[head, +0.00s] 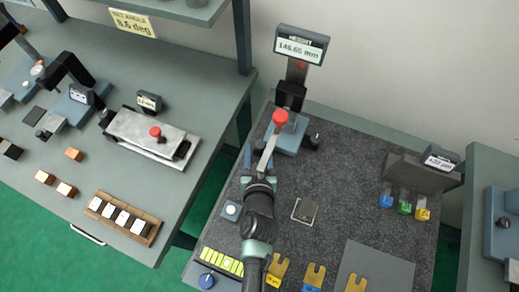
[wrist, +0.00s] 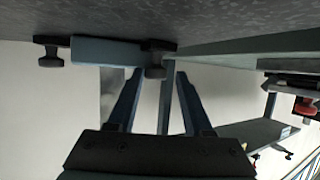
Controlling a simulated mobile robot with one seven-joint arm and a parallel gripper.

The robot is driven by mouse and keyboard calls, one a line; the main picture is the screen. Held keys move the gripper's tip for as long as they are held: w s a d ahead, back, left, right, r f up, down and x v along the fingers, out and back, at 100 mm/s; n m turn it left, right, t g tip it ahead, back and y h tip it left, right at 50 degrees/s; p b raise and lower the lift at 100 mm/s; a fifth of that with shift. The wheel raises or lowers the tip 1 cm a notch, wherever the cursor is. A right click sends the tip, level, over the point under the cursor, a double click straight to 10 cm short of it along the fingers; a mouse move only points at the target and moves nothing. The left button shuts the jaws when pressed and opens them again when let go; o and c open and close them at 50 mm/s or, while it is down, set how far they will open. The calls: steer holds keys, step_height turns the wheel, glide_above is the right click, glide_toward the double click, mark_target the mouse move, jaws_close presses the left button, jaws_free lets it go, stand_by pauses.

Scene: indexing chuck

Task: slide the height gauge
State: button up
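The height gauge stands on the dark granite plate (head: 340,180), with a blue-grey base (head: 291,138), a dark column and a display (head: 301,46) reading 146.65 mm. A red knob (head: 280,118) sits at its carriage, and a pale bar (head: 267,153) reaches from there toward my gripper (head: 258,160). In the wrist view my gripper (wrist: 160,78) is open, its two blue fingers apart on either side of a grey upright bar (wrist: 165,98). Gaps show beside the bar; I cannot tell whether anything touches. The gauge's base (wrist: 105,50) with black knobs shows beyond the fingertips.
A left bench (head: 150,70) carries other instruments. The plate's middle right is clear.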

steer(key=b+v, duration=0.2)
steer(key=v, duration=0.9)
steer(key=shift+s, duration=0.35)
steer(key=shift+s+r, duration=0.4)
steer(key=shift+s, duration=0.15)
